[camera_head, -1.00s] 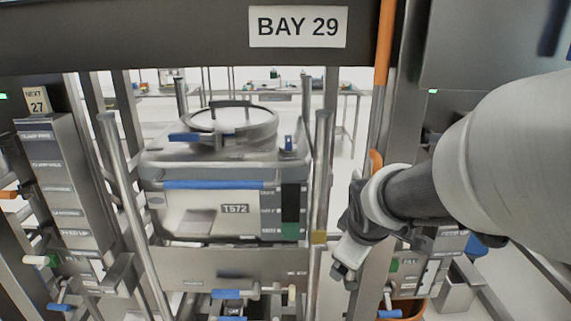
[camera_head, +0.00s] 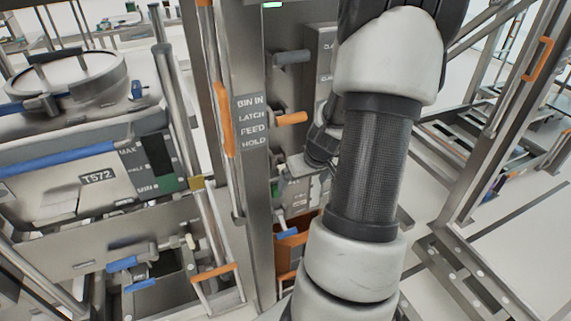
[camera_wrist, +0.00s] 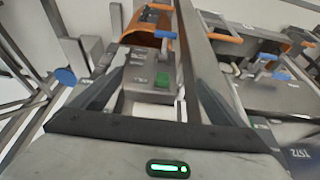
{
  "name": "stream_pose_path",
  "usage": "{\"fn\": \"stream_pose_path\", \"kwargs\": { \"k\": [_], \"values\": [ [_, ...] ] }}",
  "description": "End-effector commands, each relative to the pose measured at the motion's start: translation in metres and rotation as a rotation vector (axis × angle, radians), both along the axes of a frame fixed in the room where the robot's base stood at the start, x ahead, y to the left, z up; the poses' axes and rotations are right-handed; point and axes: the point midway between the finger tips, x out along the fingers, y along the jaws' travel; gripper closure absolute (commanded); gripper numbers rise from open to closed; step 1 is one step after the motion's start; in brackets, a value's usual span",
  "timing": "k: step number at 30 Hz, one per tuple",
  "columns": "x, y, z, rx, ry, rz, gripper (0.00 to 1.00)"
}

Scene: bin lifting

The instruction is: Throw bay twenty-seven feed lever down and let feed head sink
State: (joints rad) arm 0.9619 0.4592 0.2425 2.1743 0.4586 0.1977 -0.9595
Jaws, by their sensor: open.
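My gripper (camera_head: 318,150) is partly hidden behind my own arm in the head view. In the wrist view its two dark jaws (camera_wrist: 158,88) are apart, with nothing held between them. A grey box with a green button (camera_wrist: 162,80) shows beyond the jaws. A blue-handled lever (camera_wrist: 164,35) is past that box; a blue handle (camera_head: 286,233) also shows low in the head view. An orange lever (camera_head: 291,118) and a grey lever (camera_head: 292,57) stick out right of the post. I cannot tell which lever is the feed lever. No bay number or feed head is identifiable now.
The post's label plate (camera_head: 252,122) reads BIN IN, LATCH, FEED, HOLD. Bin T572 (camera_head: 95,195) stands in its frame at the left. An orange container (camera_head: 290,250) is low beside the post. A metal frame with an orange handle (camera_head: 538,58) stands right, with open floor beside it.

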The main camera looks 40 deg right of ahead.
Motion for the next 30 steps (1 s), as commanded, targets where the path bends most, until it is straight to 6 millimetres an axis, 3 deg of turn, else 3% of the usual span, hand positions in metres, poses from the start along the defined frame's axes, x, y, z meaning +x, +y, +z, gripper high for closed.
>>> {"fn": "stream_pose_path", "kwargs": {
  "k": [6, 13, 15, 20, 30],
  "values": [
    [0.049, -0.01, 0.003, -0.002, 0.0, 0.007, 0.06],
    [0.093, -0.021, 0.002, -0.003, 0.001, 0.006, 0.06],
    [0.094, -0.022, -0.012, 0.002, 0.003, 0.002, 0.06],
    [0.099, -0.023, -0.024, -0.001, 0.001, 0.002, 0.06],
    [0.1, -0.024, -0.027, -0.001, -0.001, 0.003, 0.06]
  ]
}}
